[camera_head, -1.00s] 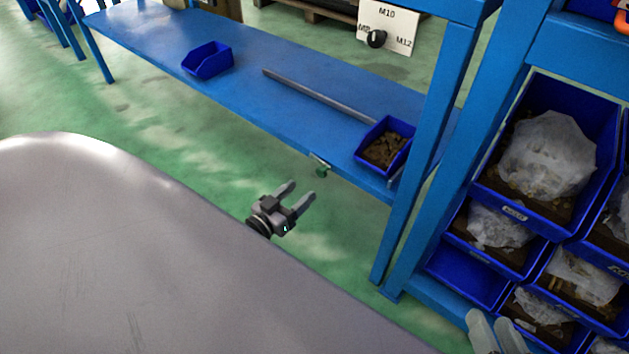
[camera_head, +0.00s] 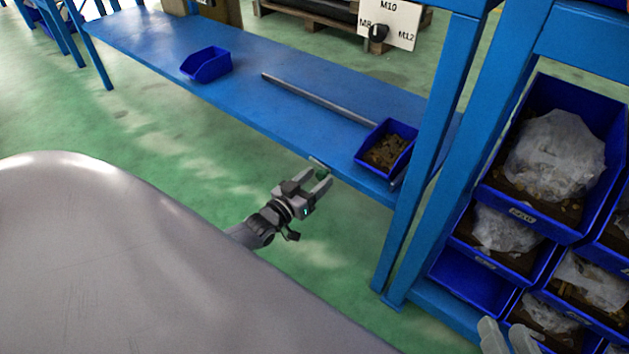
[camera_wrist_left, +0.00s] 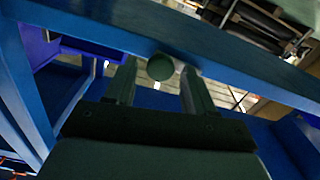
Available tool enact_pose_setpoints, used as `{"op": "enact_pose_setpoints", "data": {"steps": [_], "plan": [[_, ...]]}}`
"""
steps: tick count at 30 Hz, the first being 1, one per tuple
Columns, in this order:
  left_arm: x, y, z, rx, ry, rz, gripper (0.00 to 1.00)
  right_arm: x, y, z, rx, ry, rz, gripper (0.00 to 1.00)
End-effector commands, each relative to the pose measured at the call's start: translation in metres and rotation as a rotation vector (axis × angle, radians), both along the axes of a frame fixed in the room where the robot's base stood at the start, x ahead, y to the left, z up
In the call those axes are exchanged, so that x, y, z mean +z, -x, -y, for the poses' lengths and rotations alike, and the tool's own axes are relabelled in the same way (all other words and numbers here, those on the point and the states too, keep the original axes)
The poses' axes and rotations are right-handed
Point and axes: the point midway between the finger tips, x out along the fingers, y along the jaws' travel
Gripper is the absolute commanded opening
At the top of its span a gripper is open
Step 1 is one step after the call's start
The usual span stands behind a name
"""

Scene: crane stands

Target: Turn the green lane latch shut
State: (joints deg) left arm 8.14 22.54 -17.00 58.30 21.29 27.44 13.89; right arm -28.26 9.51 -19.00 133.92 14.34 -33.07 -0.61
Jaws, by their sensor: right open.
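The green lane latch (camera_head: 320,173) is a small round knob on the front edge of the blue bench shelf. It also shows in the left wrist view (camera_wrist_left: 161,67) as a dark green disc. My left gripper (camera_head: 318,176) is open, with its fingertips up at the shelf edge around the knob. In the left wrist view the knob appears between the two fingers (camera_wrist_left: 160,75); I cannot tell whether they touch it. My right gripper (camera_head: 508,335) is open at the bottom right edge, below the bins.
A grey rail (camera_head: 318,98) lies along the blue shelf (camera_head: 270,70). A blue bin with brown parts (camera_head: 388,150) stands right of the latch, and an empty blue bin (camera_head: 206,65) further left. A blue post (camera_head: 425,150) rises close on the right. Stacked parts bins (camera_head: 500,205) fill the right side.

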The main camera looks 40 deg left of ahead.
Motion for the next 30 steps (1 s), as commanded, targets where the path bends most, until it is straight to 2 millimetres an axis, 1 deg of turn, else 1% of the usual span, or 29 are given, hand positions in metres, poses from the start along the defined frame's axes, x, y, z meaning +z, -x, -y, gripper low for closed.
{"op": "enact_pose_setpoints", "data": {"steps": [1, 2, 3, 4, 11, 17, 23, 30], "plan": [[0.0, 0.0001, 0.0001, 0.0, 0.0, 0.0, 0.36, 0.0001, 0.0, 0.0, 0.0, 0.0, 0.0, 0.43], [0.0, 0.0001, 0.0001, 0.0, 0.0, 0.0, 0.26, 0.0001, 0.0, -0.0001, 0.0, 0.0, 0.0, 0.43], [0.0, 0.0002, 0.0001, 0.0, 0.0, 0.0, 0.13, 0.0001, 0.0001, 0.0, 0.0, -0.001, 0.0, 0.43], [0.0, 0.0002, 0.0001, 0.0, 0.0, 0.0, 0.03, 0.0001, 0.0001, 0.0, 0.0, -0.001, 0.0, 0.43], [0.0001, 0.0003, 0.0001, 0.0, -0.008, 0.002, 0.02, 0.0003, 0.0002, -0.0001, 0.0, -0.002, -0.001, 0.43], [0.0004, 0.0004, 0.0, 0.001, -0.067, 0.006, 0.02, 0.0015, 0.0004, -0.0006, 0.002, -0.007, -0.005, 0.43], [0.0008, 0.0004, 0.0008, 0.001, -0.198, 0.017, 0.02, -0.0003, 0.0012, -0.0019, 0.006, -0.013, -0.02, 0.43], [0.0001, 0.0006, 0.0016, 0.001, -0.419, 0.033, 0.02, -0.0011, 0.0012, -0.0035, 0.01, -0.02, -0.035, 0.43]]}}
